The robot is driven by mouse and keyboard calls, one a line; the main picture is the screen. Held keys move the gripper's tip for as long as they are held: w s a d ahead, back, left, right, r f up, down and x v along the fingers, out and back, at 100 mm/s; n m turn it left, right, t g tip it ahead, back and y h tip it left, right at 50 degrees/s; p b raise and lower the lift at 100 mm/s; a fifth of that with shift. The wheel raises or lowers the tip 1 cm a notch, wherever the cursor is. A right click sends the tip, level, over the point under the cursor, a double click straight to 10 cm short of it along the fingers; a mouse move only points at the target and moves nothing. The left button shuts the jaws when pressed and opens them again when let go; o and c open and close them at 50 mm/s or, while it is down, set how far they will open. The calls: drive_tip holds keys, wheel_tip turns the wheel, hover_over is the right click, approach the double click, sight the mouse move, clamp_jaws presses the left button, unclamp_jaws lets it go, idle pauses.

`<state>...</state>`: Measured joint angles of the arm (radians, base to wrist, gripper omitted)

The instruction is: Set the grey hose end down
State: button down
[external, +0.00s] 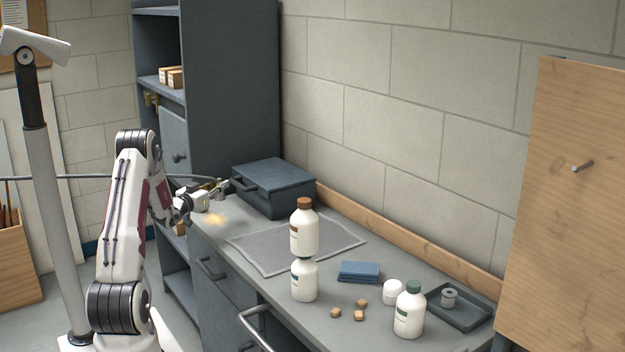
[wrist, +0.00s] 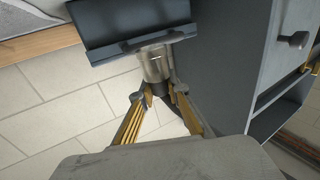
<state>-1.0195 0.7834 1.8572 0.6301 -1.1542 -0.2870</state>
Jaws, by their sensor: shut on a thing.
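My gripper (external: 217,189) is over the far left end of the bench, close to the dark toolbox. In the wrist view its two golden fingers (wrist: 160,98) are closed around the dark lower part of a small silver-grey fitting, which looks like the grey hose end (wrist: 155,63). A thin grey hose (external: 90,177) runs in from the left behind my arm towards the gripper. In the external view the held end is small and partly hidden by the fingers. I cannot tell whether it touches the bench.
The toolbox (external: 272,187) stands beside the gripper. A grey mat (external: 265,262) lies on the bench (external: 340,330), with white bottles (external: 304,230), a blue cloth (external: 359,271), small wooden blocks (external: 336,313) and a dark tray (external: 475,315) further right. A tall cabinet (external: 235,90) rises behind.

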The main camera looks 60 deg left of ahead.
wheel_tip(320, 180, down, 4)
drive_tip(key=s+n+y, duration=0.1)
drive_tip(key=s, duration=0.1)
drive_tip(key=s+d+r+y, duration=0.1)
drive_tip(key=s+d+r, duration=0.3)
drive_tip(key=d+r, duration=0.3)
drive_tip(key=s+d+r+n+g+y, duration=0.1)
drive_tip(key=s+d+r, duration=0.3)
drive_tip(key=r, duration=1.1)
drive_tip(key=s+d+r+g, duration=0.1)
drive_tip(key=s+d+r, duration=0.3)
drive_tip(key=d+r, duration=0.6)
drive_tip(key=shift+d+r+n+y, duration=0.4)
drive_tip(key=shift+d, duration=0.15)
drive_tip(key=shift+a, duration=0.1)
drive_tip(key=w+d+m+t+h, duration=0.1)
drive_tip(key=w+d+h, duration=0.3)
drive_tip(key=d, duration=0.6)
drive_tip(key=w+d+m+t+h, duration=0.1)
drive_tip(key=w+d+m+h, duration=0.2)
drive_tip(key=d, duration=0.8)
drive_tip(key=w+d+m+t+h, duration=0.1)
drive_tip(key=w+d+m+h, duration=0.3)
drive_tip(key=d, duration=0.7)
drive_tip(key=shift+w+d+t+h, duration=0.2)
drive_tip(key=shift+w+t+h, duration=0.1)
drive_tip(key=shift+w+t, duration=0.1)
drive_tip(key=shift+a, duration=0.1)
